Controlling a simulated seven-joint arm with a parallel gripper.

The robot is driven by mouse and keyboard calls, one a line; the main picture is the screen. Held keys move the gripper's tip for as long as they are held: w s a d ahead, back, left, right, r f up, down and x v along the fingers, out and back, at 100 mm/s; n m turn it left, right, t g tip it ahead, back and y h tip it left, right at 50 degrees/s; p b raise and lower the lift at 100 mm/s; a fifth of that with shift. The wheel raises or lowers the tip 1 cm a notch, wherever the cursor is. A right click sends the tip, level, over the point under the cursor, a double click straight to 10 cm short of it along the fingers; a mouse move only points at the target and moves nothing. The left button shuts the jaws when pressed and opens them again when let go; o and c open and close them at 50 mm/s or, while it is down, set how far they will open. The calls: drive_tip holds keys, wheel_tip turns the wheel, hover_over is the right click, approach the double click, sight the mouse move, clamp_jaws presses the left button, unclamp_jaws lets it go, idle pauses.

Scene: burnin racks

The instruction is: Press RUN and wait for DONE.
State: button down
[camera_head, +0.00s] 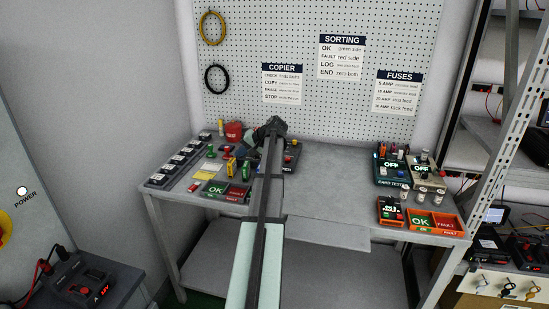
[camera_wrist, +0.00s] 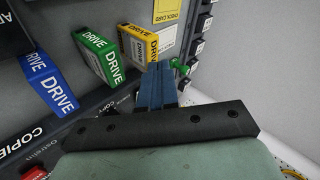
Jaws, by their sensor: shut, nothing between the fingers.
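My gripper (camera_wrist: 160,68) is shut and empty, its blue fingers pressed together in the wrist view. A small green button or knob (camera_wrist: 179,66) shows just right of the fingertips; I cannot tell whether they touch. In the head view my arm reaches over the bench and hides part of the copier area. I can read no RUN or DONE text.
The bench (camera_head: 330,205) is clear in the middle. Another OK/FAULT tray (camera_head: 222,190) is at left. A pegboard (camera_head: 300,50) stands behind.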

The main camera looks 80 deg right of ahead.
drive_tip(key=s+d+r+n+h, duration=0.1)
drive_tip(key=s+d+r, duration=0.1)
drive_tip(key=s+d, duration=0.3)
drive_tip(key=s+d+r+g+h, duration=0.1)
drive_tip(key=s+d+r, duration=0.2)
drive_tip(key=s+d, duration=0.3)
drive_tip(key=shift+s+d+r+n, duration=0.3)
drive_tip(key=shift+d+n, duration=0.1)
drive_tip(key=shift+d, duration=0.4)
drive_tip(key=shift+w+f, duration=0.1)
drive_tip(key=shift+f, duration=4.35)
drive_tip(key=shift+f, duration=0.85)
drive_tip(key=shift+r, duration=0.9)
drive_tip(key=shift+r, duration=0.1)
drive_tip(key=shift+r, duration=2.4)
